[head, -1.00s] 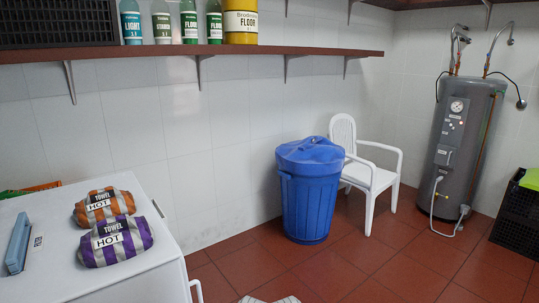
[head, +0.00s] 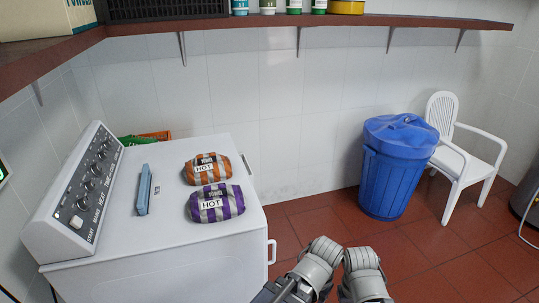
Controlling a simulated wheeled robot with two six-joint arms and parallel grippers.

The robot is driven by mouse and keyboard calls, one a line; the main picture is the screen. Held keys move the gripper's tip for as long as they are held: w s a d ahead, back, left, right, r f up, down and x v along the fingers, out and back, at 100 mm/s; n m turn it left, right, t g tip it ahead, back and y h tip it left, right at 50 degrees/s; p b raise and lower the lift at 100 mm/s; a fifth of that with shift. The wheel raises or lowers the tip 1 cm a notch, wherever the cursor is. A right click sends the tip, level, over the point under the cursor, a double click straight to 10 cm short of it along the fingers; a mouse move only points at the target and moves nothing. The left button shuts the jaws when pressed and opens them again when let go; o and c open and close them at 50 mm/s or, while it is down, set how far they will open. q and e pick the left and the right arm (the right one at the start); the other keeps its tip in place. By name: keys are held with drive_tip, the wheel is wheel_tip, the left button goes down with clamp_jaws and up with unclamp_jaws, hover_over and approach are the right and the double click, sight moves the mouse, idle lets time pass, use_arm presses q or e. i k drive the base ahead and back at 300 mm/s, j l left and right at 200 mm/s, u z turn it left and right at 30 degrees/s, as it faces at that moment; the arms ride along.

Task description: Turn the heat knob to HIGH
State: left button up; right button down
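A white appliance (head: 170,255) stands at the left in the head view. Its slanted control panel (head: 62,197) runs along its left side and carries a row of dark round knobs (head: 92,181) and a pale knob or button (head: 76,222) near the front. Small labels run beside the knobs. One seems to read HEAT, but the print is too small to tell the knob's setting. Grey rounded links of my arms show at the bottom centre, apart from the panel. Neither of my grippers can be made out.
An orange towel roll (head: 207,168), a purple towel roll (head: 216,204) and a blue flat object (head: 143,190) lie on the appliance top. A shelf (head: 270,22) runs along the wall above. A blue bin (head: 392,175) and white chair (head: 466,160) stand right. Red floor between is clear.

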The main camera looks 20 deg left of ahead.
sight(90, 186)
drive_tip(key=u, duration=1.6)
drive_tip(key=l+u, duration=0.15)
drive_tip(key=l, duration=0.15)
